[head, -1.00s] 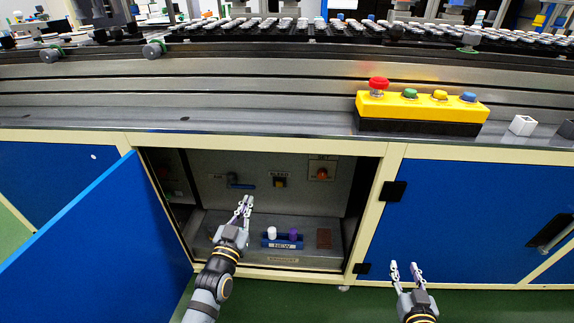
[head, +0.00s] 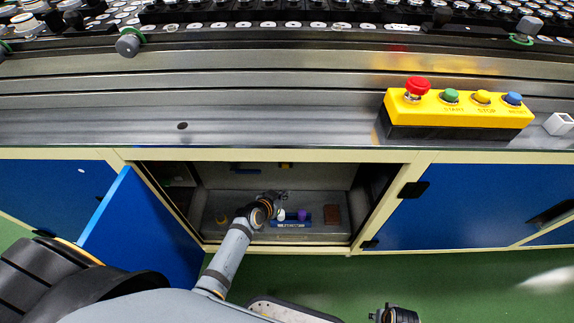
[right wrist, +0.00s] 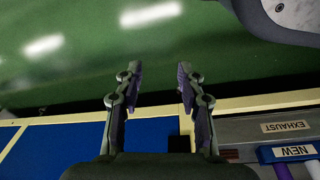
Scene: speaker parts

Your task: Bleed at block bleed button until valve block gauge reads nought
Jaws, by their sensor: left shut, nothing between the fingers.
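The open cabinet (head: 275,249) is below the worktop. At its back, under the top frame, I see the lower end of a yellow part (head: 286,165), where the BLEED label showed before, and a blue handle (head: 245,170). The rest of the back panel is hidden by the top frame, and no gauge reading can be seen. My left gripper (head: 279,196) is shut and empty inside the cabinet, above the floor and lower than the yellow part. My right gripper (right wrist: 157,75) is open and empty, outside the cabinet in the right wrist view.
A blue holder (head: 291,224) with a white and a purple piece stands on the cabinet floor, beside a brown block (head: 332,215). The blue door (head: 140,235) stands open at left. A yellow button box (head: 460,110) is on the worktop. Green floor is free at right.

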